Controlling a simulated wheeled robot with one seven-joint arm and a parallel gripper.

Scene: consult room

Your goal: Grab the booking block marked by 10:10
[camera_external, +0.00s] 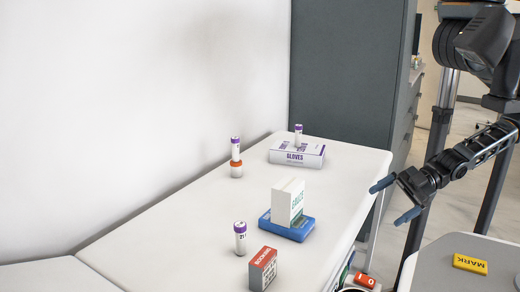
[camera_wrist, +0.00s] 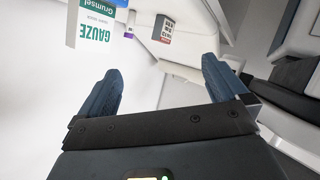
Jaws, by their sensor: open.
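A booking block (camera_external: 263,269) with a red top reading BOOKING and a grey side stands near the front edge of the white table. A small block with red and grey printing, apparently the same one, shows at the top of the wrist view (camera_wrist: 163,28). No 10:10 is legible on it. A red block reading "10" (camera_external: 365,280) and a yellow block reading MARK (camera_external: 470,263) lie at lower right. My gripper (camera_external: 394,200) is open and empty, right of the table and apart from every block; its spread fingers also show in the wrist view (camera_wrist: 156,78).
Capped tubes stand beside the booking block (camera_external: 240,239) and farther back (camera_external: 236,158). A gloves box (camera_external: 297,154) with a tube is at the far end. A grey cabinet (camera_external: 345,75) stands behind.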

